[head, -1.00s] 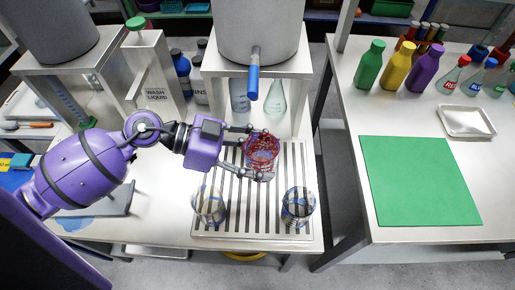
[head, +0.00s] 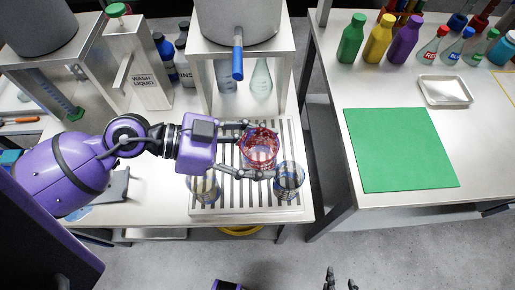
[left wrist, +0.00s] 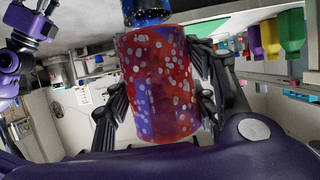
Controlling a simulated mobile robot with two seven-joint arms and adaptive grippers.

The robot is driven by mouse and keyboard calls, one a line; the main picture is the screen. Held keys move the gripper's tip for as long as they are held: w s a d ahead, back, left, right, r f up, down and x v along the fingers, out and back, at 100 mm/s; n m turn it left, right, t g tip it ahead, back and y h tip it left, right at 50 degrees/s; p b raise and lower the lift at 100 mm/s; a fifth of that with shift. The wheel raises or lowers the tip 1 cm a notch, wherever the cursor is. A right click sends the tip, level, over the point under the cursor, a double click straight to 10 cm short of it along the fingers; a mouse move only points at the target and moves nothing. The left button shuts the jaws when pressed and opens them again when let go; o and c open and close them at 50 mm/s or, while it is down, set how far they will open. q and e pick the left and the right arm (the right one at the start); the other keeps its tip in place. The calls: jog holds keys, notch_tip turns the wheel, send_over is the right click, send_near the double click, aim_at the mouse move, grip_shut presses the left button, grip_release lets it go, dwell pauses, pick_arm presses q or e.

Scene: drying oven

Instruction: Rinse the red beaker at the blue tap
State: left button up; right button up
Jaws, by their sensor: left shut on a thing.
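The red beaker (head: 258,150), see-through with pale specks, is held over the metal drain rack. My left gripper (head: 262,152) is shut on it, with fingers on both sides. In the left wrist view the red beaker (left wrist: 158,85) fills the middle between the fingers. The blue tap (head: 237,62) hangs from the grey tank, behind and left of the beaker, apart from it. My right gripper (head: 340,281) shows only its dark fingertips at the bottom edge, spread apart and empty.
The drain rack (head: 232,205) carries a clear beaker (head: 204,185) and a blue-marked beaker (head: 289,178) close to my left gripper. A wash liquid dispenser (head: 145,80) stands left. A green mat (head: 400,150) lies on the right table, across a gap.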

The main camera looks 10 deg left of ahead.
aim_at(276, 149)
pick_arm(q)
notch_tip(276, 149, up, 4)
jog(key=p, duration=0.4)
jog(key=shift+f, duration=0.2)
pick_arm(e)
jog(key=w+r+t, duration=0.1)
jog(key=w+r, duration=0.3)
jog(key=r, duration=0.2)
jog(key=shift+r, duration=0.2)
